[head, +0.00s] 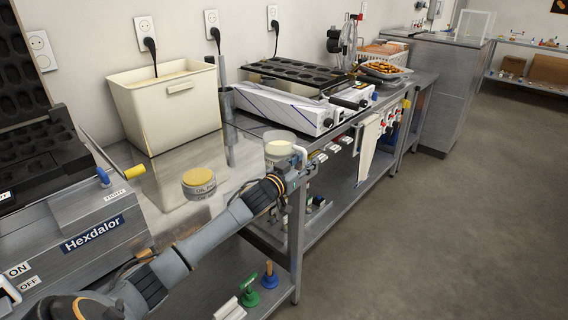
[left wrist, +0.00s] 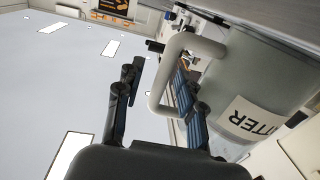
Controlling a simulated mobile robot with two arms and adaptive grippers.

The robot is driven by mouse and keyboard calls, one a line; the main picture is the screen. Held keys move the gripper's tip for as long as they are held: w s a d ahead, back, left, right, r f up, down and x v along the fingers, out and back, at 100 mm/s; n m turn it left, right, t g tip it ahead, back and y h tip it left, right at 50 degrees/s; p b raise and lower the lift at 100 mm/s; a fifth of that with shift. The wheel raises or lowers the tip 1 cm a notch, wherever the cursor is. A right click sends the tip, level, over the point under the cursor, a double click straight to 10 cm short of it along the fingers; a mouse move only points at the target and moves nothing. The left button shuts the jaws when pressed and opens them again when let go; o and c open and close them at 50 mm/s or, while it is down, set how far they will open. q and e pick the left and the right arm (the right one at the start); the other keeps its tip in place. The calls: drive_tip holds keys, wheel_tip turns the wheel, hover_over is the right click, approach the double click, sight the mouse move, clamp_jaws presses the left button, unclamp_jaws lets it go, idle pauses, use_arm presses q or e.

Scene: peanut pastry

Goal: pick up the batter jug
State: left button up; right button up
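The batter jug (head: 279,147) stands on the steel counter near its front edge in the head view, with pale contents and a white handle. My left gripper (head: 298,166) is at the jug's near right side and hides part of it. In the left wrist view the jug's grey body (left wrist: 255,85) fills the right side, with a label reading "TTER". Its white handle (left wrist: 196,43) reaches between the fingers of my left gripper (left wrist: 158,88), which are apart. The handle lies nearer the right finger. My right gripper is not in view.
A round tub with a yellow lid (head: 198,181) stands on the counter left of the jug. A cream bin (head: 167,105) and a waffle-type iron (head: 290,82) are behind. The Hexdalor machine (head: 85,225) is at the left. Open floor lies to the right.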

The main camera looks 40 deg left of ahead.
use_arm(q)
clamp_jaws()
idle(0.4)
drive_tip(key=shift+r, duration=0.2)
